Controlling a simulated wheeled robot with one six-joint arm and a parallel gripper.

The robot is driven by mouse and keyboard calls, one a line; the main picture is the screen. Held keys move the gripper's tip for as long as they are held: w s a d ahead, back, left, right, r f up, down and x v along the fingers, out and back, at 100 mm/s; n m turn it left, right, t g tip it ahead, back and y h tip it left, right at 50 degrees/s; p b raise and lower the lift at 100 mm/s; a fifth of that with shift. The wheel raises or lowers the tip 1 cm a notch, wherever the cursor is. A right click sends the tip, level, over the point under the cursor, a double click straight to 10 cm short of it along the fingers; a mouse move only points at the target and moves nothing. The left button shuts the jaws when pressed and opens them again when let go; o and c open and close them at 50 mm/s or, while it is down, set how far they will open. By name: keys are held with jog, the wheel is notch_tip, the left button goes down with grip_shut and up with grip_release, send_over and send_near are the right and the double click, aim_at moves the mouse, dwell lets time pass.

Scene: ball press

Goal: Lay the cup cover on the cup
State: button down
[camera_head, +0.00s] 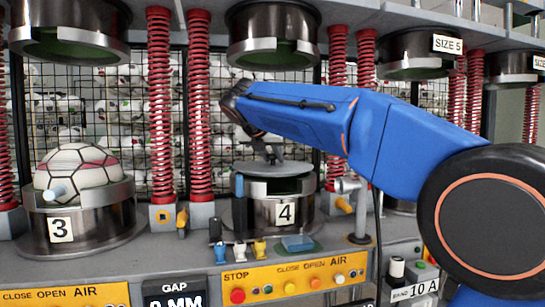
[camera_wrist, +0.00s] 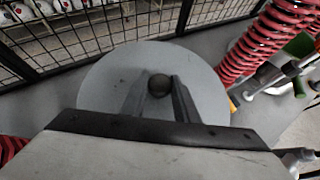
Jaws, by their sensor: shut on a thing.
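The cup cover (camera_head: 272,168) is a flat grey disc with a small dark knob. In the head view it is over the cup (camera_head: 261,213), a dark metal ring marked 4, near its rim. Whether the cover touches the rim all round cannot be told; a dark opening shows below it at the front right. In the wrist view the cover (camera_wrist: 115,85) fills the middle as a pale round plate. My gripper (camera_wrist: 158,88) points down and is shut on the cover's dark round knob. In the head view my gripper (camera_head: 268,152) is above the cup, under my blue arm.
A cup marked 3 (camera_head: 118,222) at the left holds a white and red ball (camera_head: 78,172). Upper press rings (camera_head: 272,35) hang above. Red springs (camera_head: 159,100) stand on both sides of cup 4. A yellow button panel (camera_head: 290,282) is in front. Wire mesh lies behind.

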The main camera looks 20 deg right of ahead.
jog(key=shift+f, duration=0.95)
dwell(0.4)
jog(key=c, duration=1.3)
grip_release()
jog(key=shift+f, duration=0.1)
jog(key=v, duration=1.7)
jog(key=shift+s+a, duration=0.15)
jog(key=shift+s, duration=0.1)
